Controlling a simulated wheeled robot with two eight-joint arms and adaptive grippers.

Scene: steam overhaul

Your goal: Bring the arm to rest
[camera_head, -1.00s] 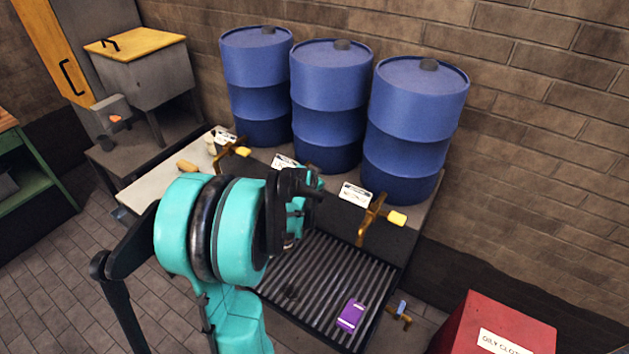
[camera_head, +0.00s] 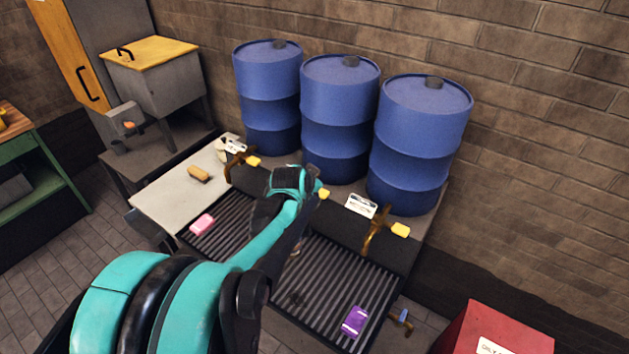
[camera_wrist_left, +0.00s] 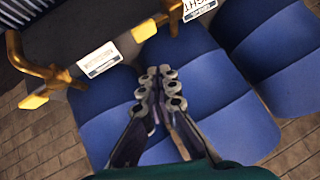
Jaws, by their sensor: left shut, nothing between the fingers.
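My left arm (camera_head: 265,250) reaches from the lower left of the head view over the ribbed drain tray (camera_head: 340,265). Its far end is in front of the middle drum's tap, and its fingers are hidden there. In the left wrist view my left gripper (camera_wrist_left: 160,88) is shut and empty, its fingertips together. Behind the fingers are the blue drums (camera_wrist_left: 210,85), appearing upside down, apart from the fingers as far as I can tell. A brass tap with a yellow handle (camera_wrist_left: 35,100) shows at the left of that view. My right gripper is not in view.
Three blue drums (camera_head: 420,130) stand behind brass taps (camera_head: 377,235). A purple item (camera_head: 354,321) and a pink block (camera_head: 203,224) lie on the tray. A tan brush (camera_head: 199,174) lies on the pale bench top (camera_head: 165,198). A red bin (camera_head: 500,325) stands lower right.

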